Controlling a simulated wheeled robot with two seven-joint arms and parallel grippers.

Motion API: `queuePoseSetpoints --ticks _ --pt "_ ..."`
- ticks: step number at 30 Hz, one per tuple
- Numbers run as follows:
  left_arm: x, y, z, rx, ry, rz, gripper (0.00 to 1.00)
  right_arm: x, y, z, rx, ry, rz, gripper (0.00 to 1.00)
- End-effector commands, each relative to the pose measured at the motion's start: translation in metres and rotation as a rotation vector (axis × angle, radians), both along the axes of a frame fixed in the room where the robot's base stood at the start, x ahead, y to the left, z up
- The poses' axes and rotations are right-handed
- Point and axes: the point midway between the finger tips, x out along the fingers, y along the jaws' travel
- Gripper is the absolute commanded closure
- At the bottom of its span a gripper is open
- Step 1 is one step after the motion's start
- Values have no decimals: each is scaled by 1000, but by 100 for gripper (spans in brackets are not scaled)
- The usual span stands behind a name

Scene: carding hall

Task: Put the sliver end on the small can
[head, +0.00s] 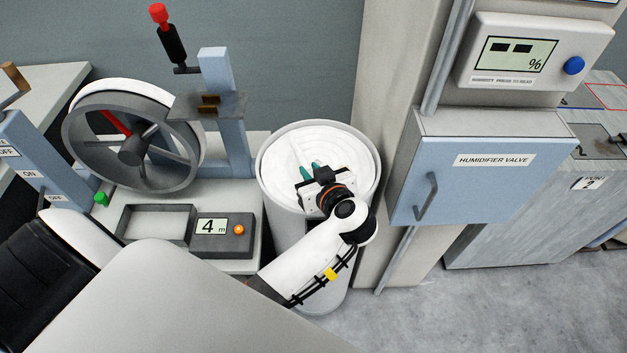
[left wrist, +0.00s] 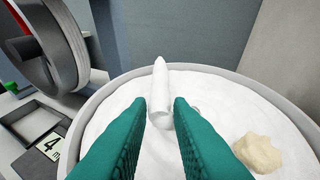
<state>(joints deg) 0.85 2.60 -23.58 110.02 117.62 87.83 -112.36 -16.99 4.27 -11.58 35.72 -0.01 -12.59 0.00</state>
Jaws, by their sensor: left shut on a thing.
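A round can (head: 281,208) filled with white coiled sliver (head: 312,141) stands in the middle of the head view. My left gripper (head: 309,170), with green fingers, reaches over the can from the near side. In the left wrist view its fingers are shut on the white sliver end (left wrist: 160,82), a rounded strand pointing away over the coils. The sliver end is above or on the coils; whether it touches them I cannot tell. The can's rim (left wrist: 218,72) curves around behind it. My right gripper is not in view.
A beige lump (left wrist: 258,153) lies on the coils at the right. A reel wheel (head: 135,140) and a counter showing 4 m (head: 222,228) are left of the can. A column with the blue humidifier valve box (head: 470,175) stands close on the right.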

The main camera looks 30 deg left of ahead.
Motion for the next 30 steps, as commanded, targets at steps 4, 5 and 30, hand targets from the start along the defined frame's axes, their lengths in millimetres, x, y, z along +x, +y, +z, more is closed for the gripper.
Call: queuePoseSetpoints --ticks 4,5,30 --pt "0 0 -22 3 4 -2 100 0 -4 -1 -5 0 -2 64" --pt "0 0 -26 4 5 -3 100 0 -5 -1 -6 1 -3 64" --pt "0 0 -38 0 2 -2 59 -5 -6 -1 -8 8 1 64"
